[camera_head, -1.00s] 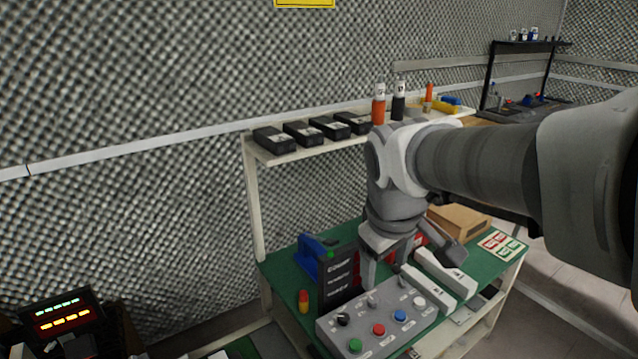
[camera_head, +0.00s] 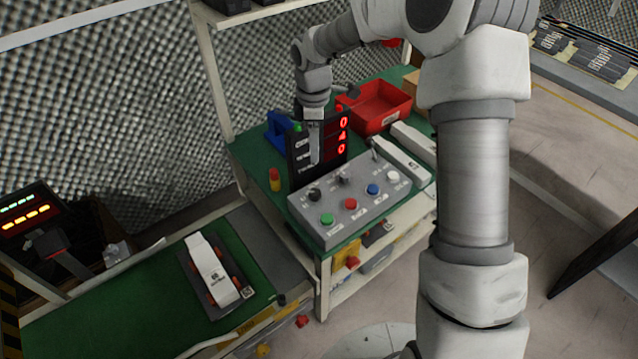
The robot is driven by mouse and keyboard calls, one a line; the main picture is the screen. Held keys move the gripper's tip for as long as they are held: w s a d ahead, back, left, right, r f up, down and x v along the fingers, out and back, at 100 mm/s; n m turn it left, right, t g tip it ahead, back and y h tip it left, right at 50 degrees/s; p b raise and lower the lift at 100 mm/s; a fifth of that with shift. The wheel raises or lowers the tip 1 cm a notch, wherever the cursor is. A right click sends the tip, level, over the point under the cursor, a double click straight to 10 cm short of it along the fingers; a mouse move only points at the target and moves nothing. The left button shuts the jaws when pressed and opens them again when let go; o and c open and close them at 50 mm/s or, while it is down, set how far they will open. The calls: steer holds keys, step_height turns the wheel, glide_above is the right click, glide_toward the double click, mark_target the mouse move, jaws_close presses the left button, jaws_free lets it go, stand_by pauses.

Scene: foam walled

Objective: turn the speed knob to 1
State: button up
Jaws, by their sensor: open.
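The grey control box (camera_head: 335,222) stands on the green bench. A round black knob (camera_head: 314,194) is at its back left, and a second knob (camera_head: 343,180) is right of it; a small toggle (camera_head: 375,155) is near the back right corner. The labels are too small to read, so I cannot tell which is the speed knob or its setting. My gripper (camera_head: 314,160) is open and empty, pointing down above the back left of the box, before the black display (camera_head: 337,155). It is apart from the knobs.
The box front has green (camera_head: 327,219), red (camera_head: 350,204), blue (camera_head: 373,189) and white (camera_head: 393,177) buttons. A red bin (camera_head: 378,108) stands behind, white bars (camera_head: 404,158) to the right. A red-yellow cylinder (camera_head: 275,180) stands left. A conveyor (camera_head: 120,310) lies lower left.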

mark_target(315, 192)
steer(key=f+b, duration=0.1)
steer(key=f, duration=0.5)
steer(key=f+b, duration=0.1)
steer(key=f, duration=1.1)
steer(key=shift+w+b, duration=0.4)
jaws_close()
